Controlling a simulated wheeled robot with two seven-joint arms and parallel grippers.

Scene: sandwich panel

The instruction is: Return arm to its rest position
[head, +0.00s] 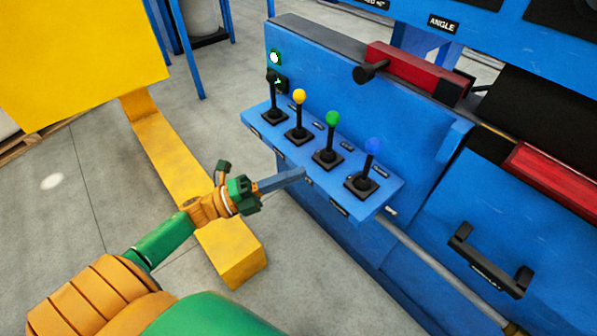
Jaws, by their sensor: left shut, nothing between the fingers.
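My left arm (160,243), orange and green, reaches in from the lower left. My left gripper (290,178) is shut and empty, pointing right toward the front edge of the blue control shelf (275,140). It is near the shelf's edge, below the levers; I cannot tell whether it touches. My right gripper is out of view.
The shelf carries levers with black (271,78), yellow (299,96), green (332,118) and blue (372,146) knobs. A black handle (488,262) is on the lower right panel. Grey floor (60,240) is open at left.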

